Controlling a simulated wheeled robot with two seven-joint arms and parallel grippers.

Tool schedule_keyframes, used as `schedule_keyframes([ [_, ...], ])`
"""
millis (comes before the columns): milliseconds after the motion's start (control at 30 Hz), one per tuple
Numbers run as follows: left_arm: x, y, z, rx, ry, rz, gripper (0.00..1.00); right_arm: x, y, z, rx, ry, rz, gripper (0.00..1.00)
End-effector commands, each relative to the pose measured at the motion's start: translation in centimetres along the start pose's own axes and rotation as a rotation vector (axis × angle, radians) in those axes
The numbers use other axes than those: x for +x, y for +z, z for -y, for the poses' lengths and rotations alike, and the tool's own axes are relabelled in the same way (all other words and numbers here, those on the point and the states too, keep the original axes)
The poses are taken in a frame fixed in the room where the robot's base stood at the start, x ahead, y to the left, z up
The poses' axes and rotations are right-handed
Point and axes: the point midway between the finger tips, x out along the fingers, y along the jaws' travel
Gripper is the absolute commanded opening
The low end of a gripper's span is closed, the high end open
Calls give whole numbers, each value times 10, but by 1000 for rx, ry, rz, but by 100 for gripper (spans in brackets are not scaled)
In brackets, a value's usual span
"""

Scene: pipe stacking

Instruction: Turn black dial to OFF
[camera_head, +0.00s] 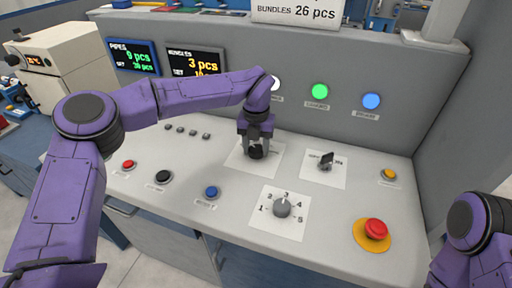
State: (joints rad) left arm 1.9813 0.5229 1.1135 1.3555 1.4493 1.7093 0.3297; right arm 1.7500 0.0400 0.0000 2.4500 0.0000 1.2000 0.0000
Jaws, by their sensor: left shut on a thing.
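A black dial (256,153) sits on a white label plate (240,163) in the middle of the sloping grey control panel. My left gripper (256,148) points down over it and is shut on it. The gripper covers much of the dial and some of the plate's lettering, so I cannot read the dial's position. My right arm shows at the lower right edge, but its fingers are out of the picture.
On the panel (150,210) are a black switch (326,161), a grey numbered knob (282,208), a red emergency button (375,229) and several small push buttons. Lit green (320,91) and blue (371,101) lamps and two displays (195,63) are behind.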

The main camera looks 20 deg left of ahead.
Motion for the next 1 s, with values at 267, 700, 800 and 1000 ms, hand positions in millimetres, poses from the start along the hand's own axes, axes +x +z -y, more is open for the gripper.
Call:
schedule_keyframes([
  [267,0,0,0,-10,-1,-1,18,0,0,0,0,0,0,43],
  [700,0,0,0,-8,-1,-1,74,0,0,0,0,0,0,43],
  [800,-1,0,0,-8,-1,0,74,1,0,0,0,0,0,43],
  [1000,-34,1,1,-10,-2,4,74,6,2,0,0,0,0,43],
])
